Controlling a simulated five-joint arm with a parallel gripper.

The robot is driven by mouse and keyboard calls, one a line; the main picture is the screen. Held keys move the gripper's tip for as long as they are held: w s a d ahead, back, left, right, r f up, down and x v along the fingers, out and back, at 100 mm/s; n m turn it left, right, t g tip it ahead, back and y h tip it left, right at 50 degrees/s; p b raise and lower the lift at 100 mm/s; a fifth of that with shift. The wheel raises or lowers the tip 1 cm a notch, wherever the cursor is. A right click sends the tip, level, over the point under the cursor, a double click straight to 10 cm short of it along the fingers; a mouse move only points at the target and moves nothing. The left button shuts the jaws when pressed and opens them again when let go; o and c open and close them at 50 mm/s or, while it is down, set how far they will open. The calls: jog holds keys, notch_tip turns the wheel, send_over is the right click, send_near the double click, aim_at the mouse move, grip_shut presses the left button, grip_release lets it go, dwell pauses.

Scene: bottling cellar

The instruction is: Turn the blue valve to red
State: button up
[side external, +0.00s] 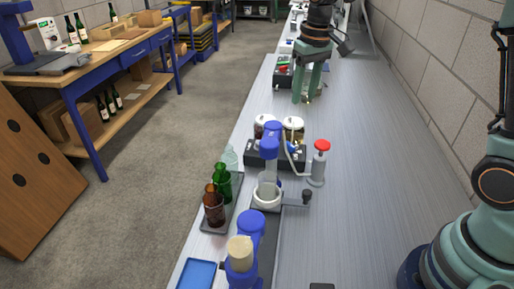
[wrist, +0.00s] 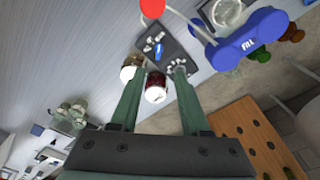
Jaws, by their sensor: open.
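The blue valve (wrist: 154,46) is a small blue lever on a black block (wrist: 165,48) in the wrist view. In the side view the blue filling head hides the valve; the black block (side external: 256,155) shows partly. A jar with dark red contents (wrist: 155,87) and a cream-toned jar (wrist: 130,68) stand against the block; both jars, red (side external: 262,125) and yellowish (side external: 294,130), show in the side view. My gripper (side external: 308,97) is open and empty, above the bench well beyond the block. Its fingers (wrist: 157,70) frame the jars in the wrist view, apart from the valve.
A blue FILL machine (side external: 271,135) stands before the block, with a red-topped pump (side external: 322,148) at its right. A tray of bottles (side external: 214,200) is at its left. A dark box with red and green parts (side external: 283,72) is near my gripper.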

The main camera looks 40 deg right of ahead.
jog(key=g, duration=0.1)
send_near(290, 144)
notch_tip(290, 144, down, 9)
jog(key=shift+w+r, duration=0.15)
dwell(0.3)
grip_shut()
